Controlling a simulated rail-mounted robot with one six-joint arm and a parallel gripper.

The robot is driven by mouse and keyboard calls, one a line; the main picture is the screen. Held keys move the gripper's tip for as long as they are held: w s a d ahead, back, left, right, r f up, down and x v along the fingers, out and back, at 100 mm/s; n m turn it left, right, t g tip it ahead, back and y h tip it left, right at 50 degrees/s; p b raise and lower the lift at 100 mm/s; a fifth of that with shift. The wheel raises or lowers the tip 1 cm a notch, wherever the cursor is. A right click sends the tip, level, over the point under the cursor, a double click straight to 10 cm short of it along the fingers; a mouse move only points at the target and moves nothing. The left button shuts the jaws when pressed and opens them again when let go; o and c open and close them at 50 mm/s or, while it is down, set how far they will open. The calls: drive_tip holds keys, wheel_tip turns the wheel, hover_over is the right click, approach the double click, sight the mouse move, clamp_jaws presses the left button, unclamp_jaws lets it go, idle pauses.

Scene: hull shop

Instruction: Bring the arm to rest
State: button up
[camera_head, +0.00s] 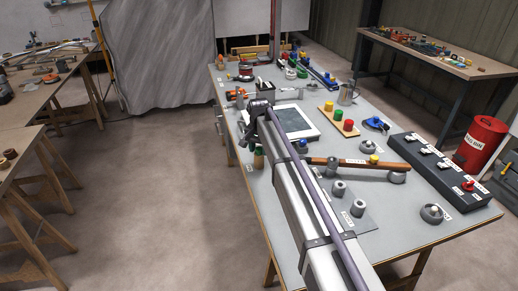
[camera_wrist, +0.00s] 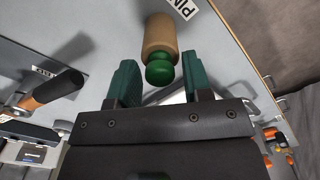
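My gripper (camera_wrist: 158,62) is open in the wrist camera view, with its two green fingers apart. A wooden peg with a green knob (camera_wrist: 159,50) stands on the grey bench top. The knob appears between the fingers, with a narrow gap on each side; I cannot tell how far beyond the fingertips it is. In the head camera view my arm reaches over the bench (camera_head: 385,232), and my gripper (camera_head: 246,138) is near the bench's left edge, partly hidden by the arm. The peg (camera_head: 259,158) shows just below it.
A white-framed tablet-like panel (camera_head: 292,122) lies beside my arm. A wooden-handled hammer (camera_head: 345,163), grey knobs, a board with coloured pegs (camera_head: 338,120), a metal jug (camera_head: 347,94) and a black switch box (camera_head: 440,172) stand to the right. The floor left of the bench is clear.

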drive_tip(key=o, duration=0.6)
idle(0.4)
wheel_tip(320, 180, up, 8)
drive_tip(key=p, duration=0.8)
drive_tip(key=shift+r, duration=0.1)
drive_tip(key=s+d+n, duration=0.1)
drive_tip(key=s+d, duration=0.7)
drive_tip(key=s, duration=0.4)
drive_tip(key=s+d+n, duration=0.1)
drive_tip(key=s+d, duration=0.6)
drive_tip(key=s, duration=0.5)
drive_tip(key=s+d+n, duration=0.1)
drive_tip(key=s+d, duration=0.7)
drive_tip(key=s, duration=0.4)
drive_tip(key=shift+d, duration=0.3)
